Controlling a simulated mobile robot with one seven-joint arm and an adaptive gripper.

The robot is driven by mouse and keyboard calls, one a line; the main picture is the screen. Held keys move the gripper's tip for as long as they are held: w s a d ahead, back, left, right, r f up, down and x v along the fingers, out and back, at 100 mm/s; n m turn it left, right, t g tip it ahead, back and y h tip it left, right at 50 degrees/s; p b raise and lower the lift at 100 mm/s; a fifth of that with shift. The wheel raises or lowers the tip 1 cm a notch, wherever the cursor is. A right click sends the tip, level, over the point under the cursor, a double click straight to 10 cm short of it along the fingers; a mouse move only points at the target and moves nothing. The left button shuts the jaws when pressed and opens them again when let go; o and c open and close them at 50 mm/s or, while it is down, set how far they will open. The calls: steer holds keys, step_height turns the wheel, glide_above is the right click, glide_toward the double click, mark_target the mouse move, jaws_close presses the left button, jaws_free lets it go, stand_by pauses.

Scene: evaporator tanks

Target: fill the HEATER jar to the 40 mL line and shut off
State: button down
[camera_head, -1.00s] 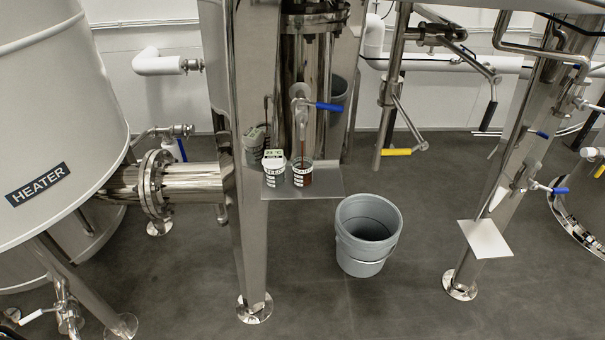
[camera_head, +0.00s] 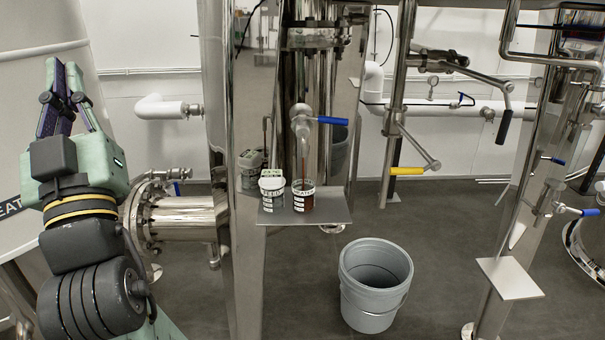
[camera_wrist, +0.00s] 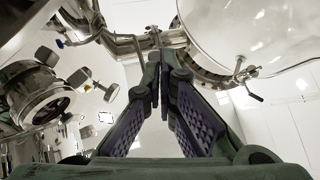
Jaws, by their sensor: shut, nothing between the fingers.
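Two small labelled jars stand side by side on a metal shelf (camera_head: 335,207) in the head view. The right jar (camera_head: 303,200) holds dark red-brown liquid. A thin brown stream runs into it from the tap (camera_head: 302,125) above. The tap's blue handle (camera_head: 332,120) points right. The left jar (camera_head: 272,194) has a pale lid or top. The jars' lettering and the 40 mL line are too small to read surely. My gripper (camera_head: 63,72) is at the far left, pointing up, well away from tap and jars. Its fingers are shut and empty, also in the wrist view (camera_wrist: 158,75).
A grey bucket (camera_head: 375,285) stands on the floor below and right of the shelf. A steel column (camera_head: 232,250) stands between my arm and the jars. Another small plate (camera_head: 510,278) and a yellow-handled valve (camera_head: 407,171) are at the right.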

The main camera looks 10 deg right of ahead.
steer(key=w+d+f+m+g+h+b, duration=0.2)
steer(key=d+f+m+h, duration=0.3)
steer(key=d, duration=0.3)
steer(key=w+d+f+m+g+h+b, duration=0.2)
steer(key=d+f+h, duration=0.3)
steer(key=d+h, duration=0.3)
steer(key=m+g+h+p, duration=0.5)
steer(key=p, duration=1)
glide_toward(331, 123)
steer(key=r, duration=0.1)
steer(key=x, duration=0.6)
steer(key=shift+w+d+f+p, duration=0.3)
steer(key=shift+w+p, duration=0.05)
steer(key=shift+w, duration=0.05)
steer(key=shift+w, duration=0.1)
